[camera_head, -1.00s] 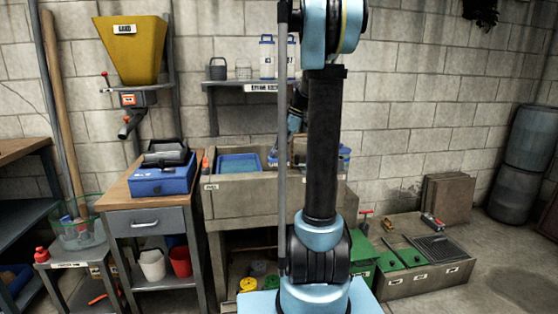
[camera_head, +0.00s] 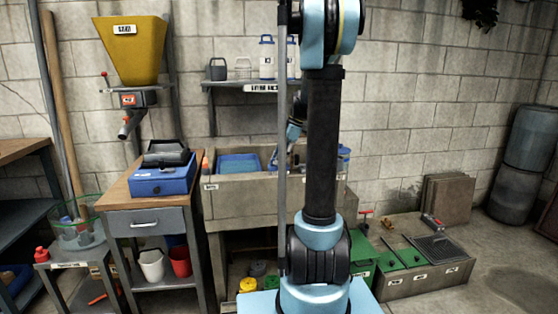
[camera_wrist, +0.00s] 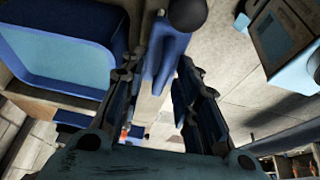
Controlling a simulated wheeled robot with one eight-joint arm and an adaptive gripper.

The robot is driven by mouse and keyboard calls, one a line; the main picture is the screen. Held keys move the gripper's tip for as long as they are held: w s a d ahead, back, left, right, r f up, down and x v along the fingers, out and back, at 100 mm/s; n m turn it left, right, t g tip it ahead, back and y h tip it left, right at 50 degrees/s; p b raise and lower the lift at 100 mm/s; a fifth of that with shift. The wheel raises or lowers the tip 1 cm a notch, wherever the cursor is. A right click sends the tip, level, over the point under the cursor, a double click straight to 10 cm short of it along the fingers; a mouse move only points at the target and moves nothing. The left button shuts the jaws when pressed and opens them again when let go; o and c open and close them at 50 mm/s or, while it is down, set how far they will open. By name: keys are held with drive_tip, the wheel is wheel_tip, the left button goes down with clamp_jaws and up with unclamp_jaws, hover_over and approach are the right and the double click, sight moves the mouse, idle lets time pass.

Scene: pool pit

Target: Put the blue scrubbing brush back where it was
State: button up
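My gripper (camera_wrist: 158,66) is in the wrist view with its two fingers apart. A blue object (camera_wrist: 164,55) lies between and beyond the fingertips, with a dark round knob above it. It may be the blue scrubbing brush, but its bristles do not show. I see a gap on its left side; I cannot tell whether the right finger touches it. In the head view, my gripper is low over the stone sink, right of the blue tray (camera_head: 238,163), and partly hidden by my arm. The blue tray also fills the upper left of the wrist view (camera_wrist: 60,62).
The sink (camera_head: 240,200) stands against the wall under a shelf (camera_head: 235,84) with bottles and cans. A wooden-topped cabinet (camera_head: 127,190) with a blue box (camera_head: 165,180) stands left of it. A low trough with green lids (camera_head: 408,258) is at the right.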

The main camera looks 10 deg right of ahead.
drive_tip(key=v, duration=1.2)
drive_tip(key=s+a+f+m+h, duration=0.1)
drive_tip(key=s+a+f+m, duration=0.25)
drive_tip(key=s, duration=0.55)
drive_tip(key=s+a+f+m+h, duration=0.1)
drive_tip(key=s+a+f+m, duration=0.15)
drive_tip(key=s+m, duration=0.45)
drive_tip(key=s+f+m+t+h, duration=0.1)
drive_tip(key=s+f+m, duration=0.6)
drive_tip(key=s+f, duration=0.9)
drive_tip(key=shift+s+d+t+h, duration=0.4)
drive_tip(key=shift+s+h, duration=0.4)
drive_tip(key=shift+s, duration=0.35)
drive_tip(key=shift+w+f, duration=0.2)
drive_tip(key=shift+w, duration=0.2)
